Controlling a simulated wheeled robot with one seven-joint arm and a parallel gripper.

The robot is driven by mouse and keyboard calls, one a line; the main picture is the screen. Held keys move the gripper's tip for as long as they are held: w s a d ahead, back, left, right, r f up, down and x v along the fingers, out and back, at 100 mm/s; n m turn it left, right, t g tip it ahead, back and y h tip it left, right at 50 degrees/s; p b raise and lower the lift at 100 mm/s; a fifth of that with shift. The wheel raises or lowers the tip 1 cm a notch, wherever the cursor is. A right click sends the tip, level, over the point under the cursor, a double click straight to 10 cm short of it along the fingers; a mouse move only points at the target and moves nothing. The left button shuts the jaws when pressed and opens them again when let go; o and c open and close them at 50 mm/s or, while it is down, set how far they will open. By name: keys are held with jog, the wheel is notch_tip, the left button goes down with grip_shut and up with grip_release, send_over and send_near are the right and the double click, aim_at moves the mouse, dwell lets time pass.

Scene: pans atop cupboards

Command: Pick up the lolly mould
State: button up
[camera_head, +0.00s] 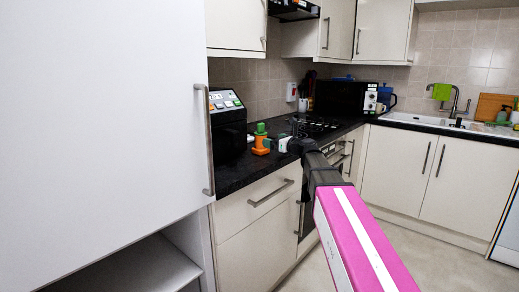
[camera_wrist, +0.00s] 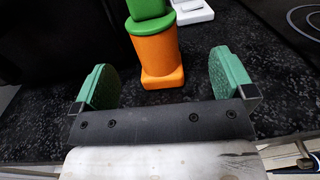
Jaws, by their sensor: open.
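An orange and green object, which appears to be the lolly mould (camera_head: 261,140), stands upright on the dark worktop. It has an orange body on a wider orange base and a green top. In the wrist view the mould (camera_wrist: 156,57) is ahead of my gripper, roughly centred between the fingers, and its top is cut off by the frame edge. My gripper (camera_wrist: 164,80) is open, with its two green finger pads apart and nothing held. No finger visibly touches the mould. In the head view the gripper end is small and its fingers are hard to make out.
A black appliance (camera_head: 228,122) stands left of the mould. A white flat item (camera_wrist: 193,11) lies behind it. The hob (camera_head: 315,125) is farther along the speckled worktop (camera_head: 234,176). A large white cupboard door (camera_head: 105,110) fills the left foreground.

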aim_at(261, 136)
jog(key=x, duration=0.2)
jog(key=shift+w+a, duration=0.2)
jog(key=shift+w, duration=0.05)
jog(key=shift+s+a+r+x, duration=0.1)
jog(key=shift+x, duration=0.8)
jog(key=shift+s+a+r+x, duration=0.1)
jog(key=shift+x, duration=0.8)
jog(key=shift+s+a+x, duration=0.1)
jog(key=shift+x, duration=0.8)
jog(key=c, duration=1.6)
jog(key=shift+r, duration=0.1)
